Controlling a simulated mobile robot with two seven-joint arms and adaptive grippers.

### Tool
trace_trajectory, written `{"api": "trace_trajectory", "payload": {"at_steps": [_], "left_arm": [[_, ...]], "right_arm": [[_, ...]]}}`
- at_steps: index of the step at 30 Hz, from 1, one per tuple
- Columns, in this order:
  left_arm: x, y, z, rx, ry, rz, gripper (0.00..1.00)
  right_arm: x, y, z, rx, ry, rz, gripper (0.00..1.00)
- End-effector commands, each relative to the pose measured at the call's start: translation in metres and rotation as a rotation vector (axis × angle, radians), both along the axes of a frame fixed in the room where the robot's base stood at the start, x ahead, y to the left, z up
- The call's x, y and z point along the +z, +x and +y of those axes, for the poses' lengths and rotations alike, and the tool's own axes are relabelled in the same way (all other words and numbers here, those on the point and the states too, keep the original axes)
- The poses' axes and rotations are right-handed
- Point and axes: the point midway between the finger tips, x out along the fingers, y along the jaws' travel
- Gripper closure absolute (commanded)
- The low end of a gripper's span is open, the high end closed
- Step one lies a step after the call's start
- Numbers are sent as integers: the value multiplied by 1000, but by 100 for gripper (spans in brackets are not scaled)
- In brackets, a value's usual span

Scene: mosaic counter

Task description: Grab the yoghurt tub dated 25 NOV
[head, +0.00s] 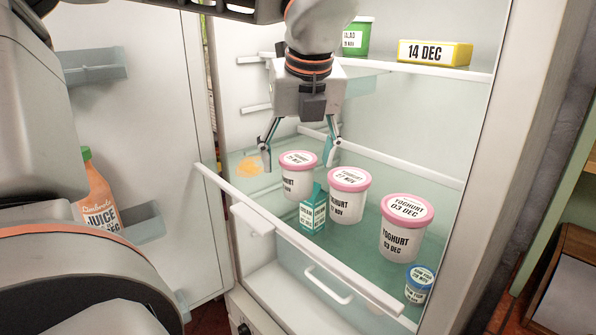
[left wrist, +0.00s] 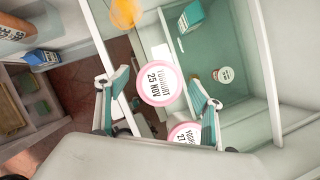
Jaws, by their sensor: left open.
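The yoghurt tub dated 25 NOV (head: 298,184) is white with a pink lid. It stands upright on the fridge shelf, the leftmost of three such tubs. Its lid reads 25 NOV in the left wrist view (left wrist: 158,85). My left gripper (head: 302,164) is open above it, pointing down, with one finger on each side of the lid. The lid also lies between the open fingers in the left wrist view. I see no contact. My right gripper is not in view.
A 27 NOV yoghurt tub (head: 347,203) stands close on the right, and a 03 DEC tub (head: 402,240) beyond it. A teal carton (head: 313,212) stands in front. A small blue-lidded tub (head: 419,283) is front right. The shelf's front rail (head: 290,238) runs before them.

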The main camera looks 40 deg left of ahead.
Motion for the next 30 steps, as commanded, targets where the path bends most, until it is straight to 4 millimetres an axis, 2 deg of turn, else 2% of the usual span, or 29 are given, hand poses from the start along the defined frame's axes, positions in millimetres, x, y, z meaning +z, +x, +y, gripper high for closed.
{"api": "trace_trajectory", "payload": {"at_steps": [9, 14, 15, 25, 30], "left_arm": [[-6, 2, 2, -1, 1, -3, 33], [-6, 2, 2, 0, 0, -1, 75], [-6, 2, 2, 0, 0, -1, 80], [-1, 2, 2, 0, 1, -4, 80], [23, 2, 2, 1, 2, -9, 80]], "right_arm": [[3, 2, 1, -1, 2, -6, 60], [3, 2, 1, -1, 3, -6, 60], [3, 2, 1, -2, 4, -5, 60], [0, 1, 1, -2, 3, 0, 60], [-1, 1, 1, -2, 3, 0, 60]]}}
